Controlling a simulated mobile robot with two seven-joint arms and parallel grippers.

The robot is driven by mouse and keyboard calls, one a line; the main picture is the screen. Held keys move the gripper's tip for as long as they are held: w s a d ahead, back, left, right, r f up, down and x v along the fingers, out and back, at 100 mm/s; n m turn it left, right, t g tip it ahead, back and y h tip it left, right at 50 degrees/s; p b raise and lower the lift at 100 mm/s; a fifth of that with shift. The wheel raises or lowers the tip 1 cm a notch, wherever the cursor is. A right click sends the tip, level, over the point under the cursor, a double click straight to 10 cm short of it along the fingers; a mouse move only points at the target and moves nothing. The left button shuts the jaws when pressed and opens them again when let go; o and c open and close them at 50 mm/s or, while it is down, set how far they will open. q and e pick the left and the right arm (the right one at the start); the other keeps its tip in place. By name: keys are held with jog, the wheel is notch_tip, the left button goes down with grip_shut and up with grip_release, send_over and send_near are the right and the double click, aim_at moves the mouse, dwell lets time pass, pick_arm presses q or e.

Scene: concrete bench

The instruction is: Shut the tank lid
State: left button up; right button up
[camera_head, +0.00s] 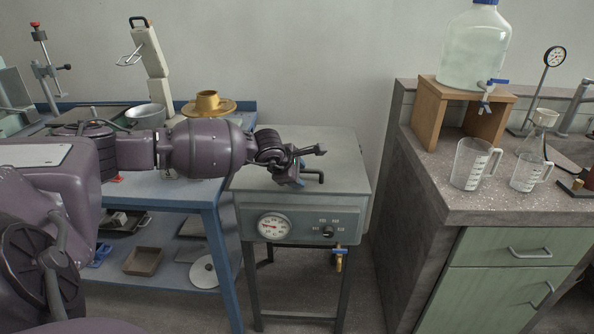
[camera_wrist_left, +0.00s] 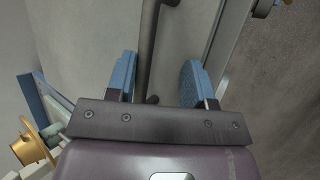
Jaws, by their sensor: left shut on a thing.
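My right gripper is out of view.
A blue bench (camera_head: 205,195) with a brass cup and saucer (camera_head: 208,103) stands to the left. A speckled counter (camera_head: 450,203) with measuring jugs (camera_head: 472,164) and a large bottle (camera_head: 475,50) on a wooden stand is at right. A narrow floor gap separates counter and tank.

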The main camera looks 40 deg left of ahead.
pick_arm(q)
jog(key=shift+s+d+f+p, duration=0.2)
jog(key=shift+s+f+p, duration=0.15)
jog(key=shift+s, duration=0.2)
jog(key=p+v, duration=0.3)
jog(key=v, duration=0.7)
jog(key=shift+w+a+r, duration=0.15)
jog(key=shift+a+r, duration=0.05)
jog(key=shift+r, duration=0.45)
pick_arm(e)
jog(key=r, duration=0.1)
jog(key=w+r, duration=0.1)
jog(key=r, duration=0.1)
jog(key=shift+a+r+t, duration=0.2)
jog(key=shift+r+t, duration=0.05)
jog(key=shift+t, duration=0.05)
pick_arm(q)
jog(key=shift+w, duration=0.1)
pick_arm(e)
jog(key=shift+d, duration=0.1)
